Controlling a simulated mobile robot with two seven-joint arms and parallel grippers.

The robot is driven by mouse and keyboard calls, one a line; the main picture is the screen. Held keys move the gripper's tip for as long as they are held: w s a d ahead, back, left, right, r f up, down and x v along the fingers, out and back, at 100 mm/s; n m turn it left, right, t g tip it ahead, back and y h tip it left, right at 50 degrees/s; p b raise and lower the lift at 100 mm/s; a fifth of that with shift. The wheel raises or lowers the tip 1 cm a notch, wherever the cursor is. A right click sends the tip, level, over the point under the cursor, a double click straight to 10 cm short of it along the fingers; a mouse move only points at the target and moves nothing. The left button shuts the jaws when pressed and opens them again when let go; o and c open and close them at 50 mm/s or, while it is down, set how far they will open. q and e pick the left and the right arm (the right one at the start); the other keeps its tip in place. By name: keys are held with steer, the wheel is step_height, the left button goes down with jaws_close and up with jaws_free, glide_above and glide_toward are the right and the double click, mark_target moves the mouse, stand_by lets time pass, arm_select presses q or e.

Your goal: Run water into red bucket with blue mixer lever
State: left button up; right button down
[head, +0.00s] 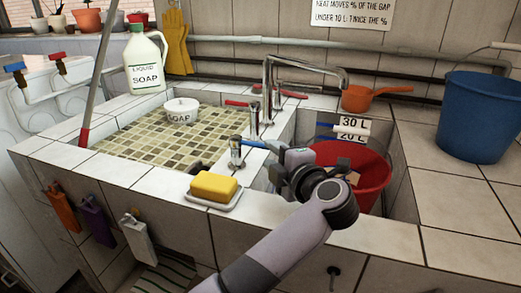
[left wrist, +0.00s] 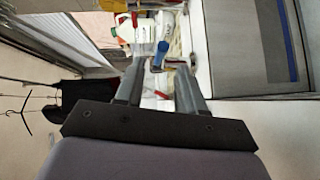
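The red bucket (head: 372,186) stands in the right-hand basin, partly hidden by my left arm. A blue mixer lever (head: 255,144) sits on a short chrome body (head: 236,152) at the basin divider. My left gripper (head: 284,160) is just right of this lever in the head view. In the left wrist view, its two fingers (left wrist: 159,88) are apart, with a blue lever (left wrist: 161,54) showing in the gap beyond them. Contact cannot be told. The chrome spout (head: 310,62) reaches over the right basin; I see no water stream. My right gripper is not in view.
A yellow sponge (head: 214,186) on a dish lies on the front ledge. Red levers (head: 237,102) stand behind. A blue bucket (head: 479,116) and orange ladle (head: 372,97) are at right.

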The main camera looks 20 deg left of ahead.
mark_target(261, 147)
arm_select(q)
steer(key=shift+x, duration=3.55)
jaws_close()
